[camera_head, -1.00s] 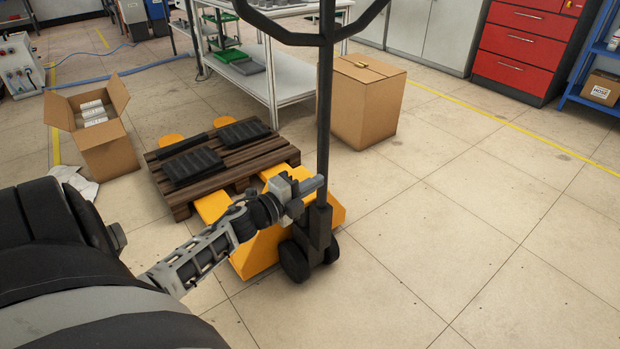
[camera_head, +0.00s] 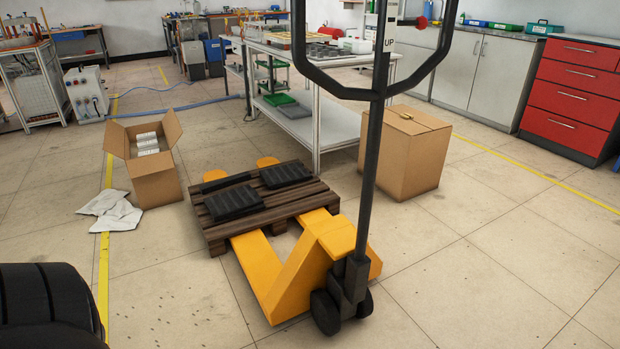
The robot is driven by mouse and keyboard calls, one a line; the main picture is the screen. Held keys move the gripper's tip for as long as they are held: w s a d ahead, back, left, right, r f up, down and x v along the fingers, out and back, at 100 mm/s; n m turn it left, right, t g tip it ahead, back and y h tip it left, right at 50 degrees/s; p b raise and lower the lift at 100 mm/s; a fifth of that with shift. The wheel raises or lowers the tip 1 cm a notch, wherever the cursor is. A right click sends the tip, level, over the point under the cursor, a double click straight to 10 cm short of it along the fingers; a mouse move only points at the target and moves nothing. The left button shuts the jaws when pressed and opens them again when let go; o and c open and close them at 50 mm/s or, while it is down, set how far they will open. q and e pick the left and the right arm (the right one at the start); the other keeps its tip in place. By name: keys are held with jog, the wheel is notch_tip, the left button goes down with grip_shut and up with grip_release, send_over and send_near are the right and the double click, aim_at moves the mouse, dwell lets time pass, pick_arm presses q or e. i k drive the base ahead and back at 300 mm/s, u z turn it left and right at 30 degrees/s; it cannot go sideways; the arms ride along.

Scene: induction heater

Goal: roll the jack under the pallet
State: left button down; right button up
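The yellow pallet jack (camera_head: 305,268) stands in the middle of the floor, its black wheels and upright handle (camera_head: 369,170) nearest me. The handle's loop grip rises at the top of the view. Its two forks run under the brown wooden pallet (camera_head: 290,209), and the rounded yellow fork tips show beyond the pallet's far edge. Two black ribbed pieces (camera_head: 233,202) lie on the pallet. A gap of bare fork shows between the pallet and the jack's body.
An open cardboard box (camera_head: 155,186) and crumpled paper sheets (camera_head: 110,209) lie left of the pallet. A closed carton (camera_head: 428,158) stands to the right, near a white table (camera_head: 340,121). The floor at the right front is clear.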

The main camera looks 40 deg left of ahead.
aim_at(329, 307)
jog(key=u, duration=1.8)
jog(key=i, duration=1.1)
jog(key=z, duration=2.35)
